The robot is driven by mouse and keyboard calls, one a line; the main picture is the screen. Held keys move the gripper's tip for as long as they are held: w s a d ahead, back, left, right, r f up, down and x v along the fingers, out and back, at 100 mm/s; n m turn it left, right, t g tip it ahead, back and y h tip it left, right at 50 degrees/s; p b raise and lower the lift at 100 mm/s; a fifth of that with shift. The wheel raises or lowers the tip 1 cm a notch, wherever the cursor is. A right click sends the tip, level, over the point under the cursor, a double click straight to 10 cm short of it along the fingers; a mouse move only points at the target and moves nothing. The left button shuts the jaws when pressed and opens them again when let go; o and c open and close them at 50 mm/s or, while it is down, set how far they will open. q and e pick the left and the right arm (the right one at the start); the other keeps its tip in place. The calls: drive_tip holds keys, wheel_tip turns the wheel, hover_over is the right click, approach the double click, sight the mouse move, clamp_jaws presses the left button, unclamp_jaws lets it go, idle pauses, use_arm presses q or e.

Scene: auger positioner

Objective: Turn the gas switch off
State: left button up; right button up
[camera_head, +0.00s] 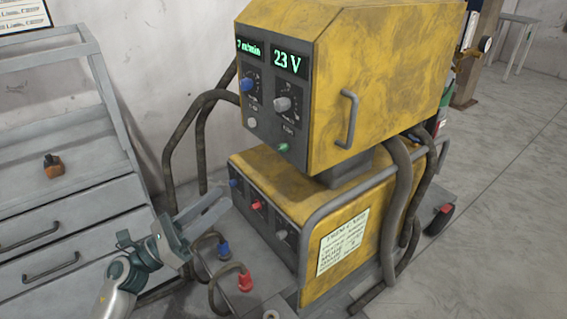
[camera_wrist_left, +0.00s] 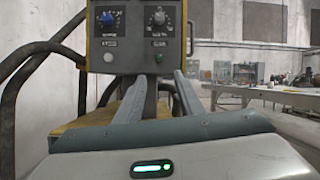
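The yellow welding machine's upper box (camera_head: 385,85) has a dark front panel with two displays, a blue knob (camera_head: 247,85) and a grey knob (camera_head: 282,104). Below these are a pale round control (camera_head: 252,123) at left and a green one (camera_head: 283,147) at right. Their labels are too small to read, so I cannot tell which is the gas switch. Both lower controls also show in the left wrist view (camera_wrist_left: 108,57) (camera_wrist_left: 158,57). My left gripper (camera_head: 218,204) is open and empty, below and left of the panel, apart from it. My right gripper is not in view.
The lower yellow box (camera_head: 347,208) has more knobs, with blue (camera_head: 222,248) and red (camera_head: 245,281) cable plugs before it. Dark hoses (camera_head: 172,150) loop at its left. A grey drawer cabinet (camera_head: 70,215) stands left. Floor is clear at right.

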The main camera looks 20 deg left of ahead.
sight(279, 150)
use_arm(q)
drive_tip(key=shift+w, duration=0.1)
